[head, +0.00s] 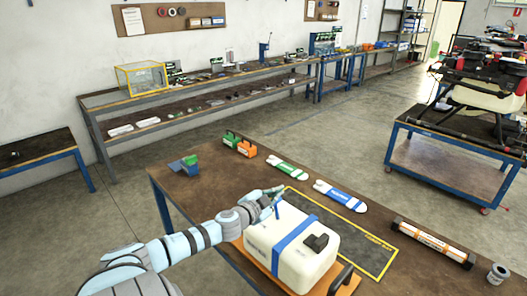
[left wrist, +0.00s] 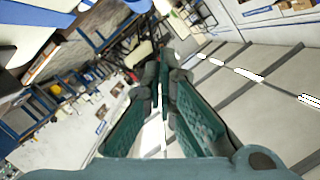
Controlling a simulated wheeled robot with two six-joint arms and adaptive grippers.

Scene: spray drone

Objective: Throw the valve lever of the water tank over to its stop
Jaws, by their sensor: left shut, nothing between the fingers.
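The white water tank (head: 284,262) with a blue strap stands on an orange base on the near table, and its black cap (head: 316,243) is on top. A small blue upright piece, which looks like the valve lever (head: 277,210), shows at the tank's far left corner. My left gripper (head: 276,192) is shut and empty right at the top of this piece; I cannot tell whether they touch. In the left wrist view its fingers (left wrist: 165,75) are together with nothing between them. My right gripper is out of view.
The table also holds a yellow-edged dark mat (head: 377,257), green (head: 288,171) and blue (head: 341,196) packets, an orange-and-white tube (head: 433,243), and green and orange items at its far edge. A drone (head: 485,90) sits on a blue cart at the right.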

